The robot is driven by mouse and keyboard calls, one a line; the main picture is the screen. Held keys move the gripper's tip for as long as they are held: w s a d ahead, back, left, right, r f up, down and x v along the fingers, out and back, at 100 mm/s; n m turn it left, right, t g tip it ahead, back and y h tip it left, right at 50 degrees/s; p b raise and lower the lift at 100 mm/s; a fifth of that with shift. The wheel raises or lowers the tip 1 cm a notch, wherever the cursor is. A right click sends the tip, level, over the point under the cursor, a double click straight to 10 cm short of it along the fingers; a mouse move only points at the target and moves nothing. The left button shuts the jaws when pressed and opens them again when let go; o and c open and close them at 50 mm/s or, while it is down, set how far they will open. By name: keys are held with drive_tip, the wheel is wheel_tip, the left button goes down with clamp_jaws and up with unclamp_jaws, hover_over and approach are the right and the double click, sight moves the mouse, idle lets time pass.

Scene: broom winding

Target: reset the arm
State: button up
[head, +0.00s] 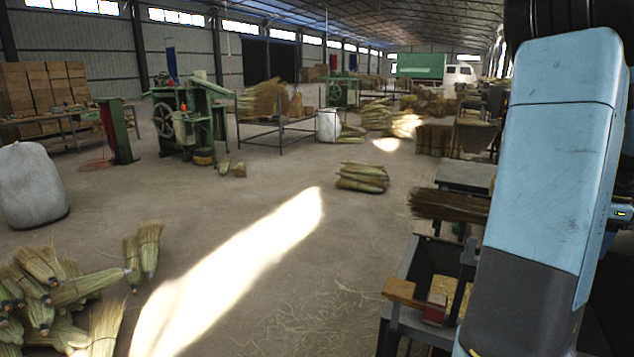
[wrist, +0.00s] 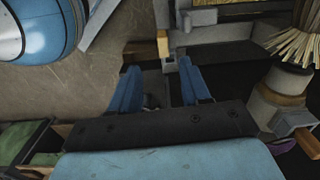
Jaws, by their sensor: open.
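My gripper (wrist: 160,68) shows in the wrist view with its two blue fingers spread apart and nothing between them. A dark bar and a blue housing of mine fill the bottom of that view. Below the fingers are a grey floor and a dark metal bench frame with a small wooden block (wrist: 163,43). I cannot tell whether the fingers touch the frame. In the head view my blue and dark grey arm stands upright along the right side, and my gripper is not in that view.
A dark bench (head: 410,312) with a wooden block (head: 398,291) stands beside my arm. A straw bundle (wrist: 290,35) and a pale cylinder (wrist: 283,90) are at the wrist view's right. Brooms (head: 45,285) lie front left, near a white sack (head: 32,185). The middle floor is mostly clear.

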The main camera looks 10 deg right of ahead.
drive_tip(key=w+a+r+n+t, duration=0.15)
drive_tip(key=a+n, duration=0.25)
drive_tip(key=a, duration=0.4)
drive_tip(key=w+a+r+n, duration=0.3)
drive_tip(key=a+n, duration=0.1)
drive_tip(key=a, duration=0.5)
drive_tip(key=w+a+r+n+t, duration=0.1)
drive_tip(key=w+a+r+n, duration=0.2)
drive_tip(key=a, duration=0.5)
drive_tip(key=s+a+r+n+t, duration=0.1)
drive_tip(key=s+a+n, duration=0.4)
drive_tip(key=a, duration=0.5)
drive_tip(key=s+a+n+t, duration=0.2)
drive_tip(key=s+a+n, duration=0.3)
drive_tip(key=a+n, duration=0.3)
drive_tip(key=a, duration=0.3)
drive_tip(key=shift+a+r+n, duration=0.3)
drive_tip(key=shift+r+n, duration=0.1)
drive_tip(key=shift+s, duration=0.15)
